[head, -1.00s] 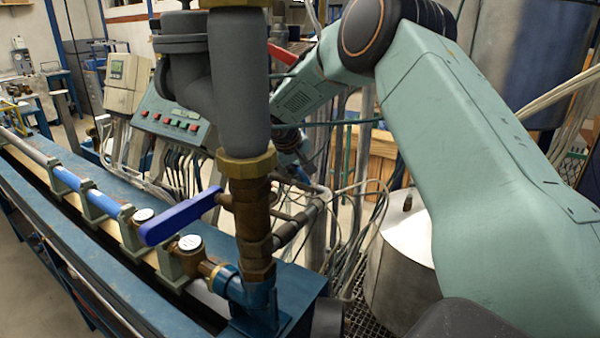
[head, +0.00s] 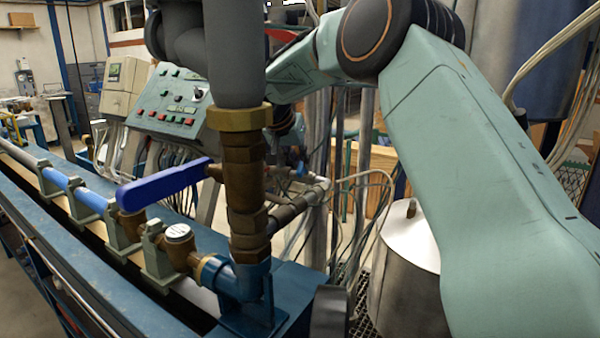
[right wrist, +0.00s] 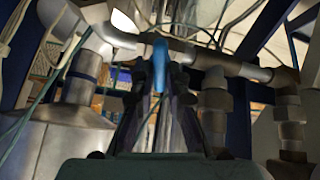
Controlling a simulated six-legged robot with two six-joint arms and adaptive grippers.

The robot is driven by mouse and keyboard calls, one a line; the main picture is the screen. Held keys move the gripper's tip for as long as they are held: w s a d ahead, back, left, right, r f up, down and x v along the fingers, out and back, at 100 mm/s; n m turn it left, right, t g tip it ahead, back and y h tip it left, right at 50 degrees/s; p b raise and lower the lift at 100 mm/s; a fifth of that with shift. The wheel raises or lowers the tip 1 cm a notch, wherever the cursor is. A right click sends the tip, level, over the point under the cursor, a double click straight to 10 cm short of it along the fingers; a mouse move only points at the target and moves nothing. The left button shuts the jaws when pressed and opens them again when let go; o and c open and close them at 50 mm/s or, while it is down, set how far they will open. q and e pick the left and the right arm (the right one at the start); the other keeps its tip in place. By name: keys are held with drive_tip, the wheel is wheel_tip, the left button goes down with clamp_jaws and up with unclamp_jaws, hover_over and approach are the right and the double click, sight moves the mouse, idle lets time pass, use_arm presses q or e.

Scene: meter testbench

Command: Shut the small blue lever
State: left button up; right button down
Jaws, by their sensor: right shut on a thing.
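The small blue lever (right wrist: 158,66) shows in the right wrist view as a narrow upright blue handle below a grey horizontal pipe. My right gripper (right wrist: 160,92) has its dark fingers on both sides of it and is shut on it. In the head view my right arm reaches in from the right, behind the brown vertical pipe (head: 245,185). There the right gripper's fingers and the small lever are mostly hidden or too small to make out. A larger blue lever (head: 165,185) sticks out left from that pipe, apart from my gripper. My left gripper is not in view.
A blue bench (head: 130,305) with a pipe run and round meters (head: 178,232) lies at the left. A control panel (head: 172,108) stands behind it. A metal tank (head: 405,290), thin pipes and loose cables crowd the space around my right arm.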

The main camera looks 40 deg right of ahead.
drive_tip(key=shift+s+a+f+m+b, duration=0.1)
drive_tip(key=shift+f+m+b, duration=0.1)
drive_tip(key=shift+m+b, duration=0.85)
drive_tip(key=shift+m+g, duration=0.3)
drive_tip(key=shift+m, duration=0.15)
drive_tip(key=c, duration=1.7)
unclamp_jaws()
drive_tip(key=o, duration=0.4)
drive_tip(key=shift+a+r, duration=0.2)
drive_tip(key=shift+r, duration=0.1)
drive_tip(key=shift+c, duration=0.2)
drive_tip(key=shift+d, duration=0.1)
drive_tip(key=shift+d+f, duration=0.1)
drive_tip(key=shift+d, duration=0.05)
